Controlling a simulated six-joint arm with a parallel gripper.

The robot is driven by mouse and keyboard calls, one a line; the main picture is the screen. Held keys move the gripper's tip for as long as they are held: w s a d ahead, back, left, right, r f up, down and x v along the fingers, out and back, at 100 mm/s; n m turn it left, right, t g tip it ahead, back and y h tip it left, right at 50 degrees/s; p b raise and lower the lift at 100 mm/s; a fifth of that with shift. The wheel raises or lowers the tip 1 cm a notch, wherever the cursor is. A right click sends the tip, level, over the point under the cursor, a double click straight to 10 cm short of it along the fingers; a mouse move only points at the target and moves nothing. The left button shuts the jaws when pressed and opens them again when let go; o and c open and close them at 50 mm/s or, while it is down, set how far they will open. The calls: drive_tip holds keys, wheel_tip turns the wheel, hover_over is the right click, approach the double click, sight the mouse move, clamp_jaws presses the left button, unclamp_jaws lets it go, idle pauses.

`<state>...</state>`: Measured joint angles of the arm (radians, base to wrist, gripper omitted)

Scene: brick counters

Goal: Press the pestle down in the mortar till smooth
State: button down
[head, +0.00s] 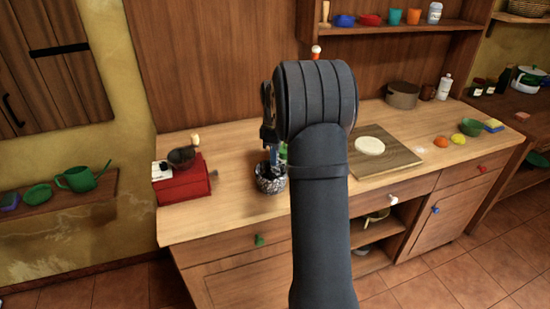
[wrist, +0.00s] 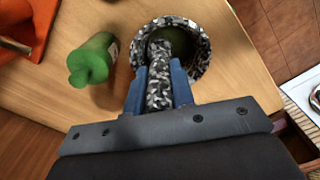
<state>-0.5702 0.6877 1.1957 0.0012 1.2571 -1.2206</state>
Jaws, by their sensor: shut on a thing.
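The mortar is a round bowl speckled black and white. In the wrist view the mortar (wrist: 203,60) stands just beyond my fingertips, with something dark green inside it. In the head view the mortar (head: 270,181) stands on the wooden counter, left of my arm. The speckled pestle (wrist: 160,90) is held between the blue fingers of my gripper (wrist: 160,82), and its far end reaches into the bowl. Whether its tip touches the bottom is hidden. In the head view my gripper (head: 273,155) is above the mortar, partly hidden by my own wrist.
A green bottle (wrist: 92,58) stands close beside the mortar. A red box-shaped grinder (head: 182,182) is on the counter to the left. A wooden board (head: 398,158) with a pale flat round (head: 369,146) lies to the right. The counter's front left is clear.

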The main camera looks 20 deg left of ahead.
drive_tip(key=shift+f, duration=0.15)
drive_tip(key=shift+f, duration=0.85)
drive_tip(key=shift+r, duration=1)
drive_tip(key=shift+s+a, duration=0.2)
drive_tip(key=shift+a, duration=0.3)
drive_tip(key=shift+s+a, duration=0.2)
drive_tip(key=shift+a, duration=0.3)
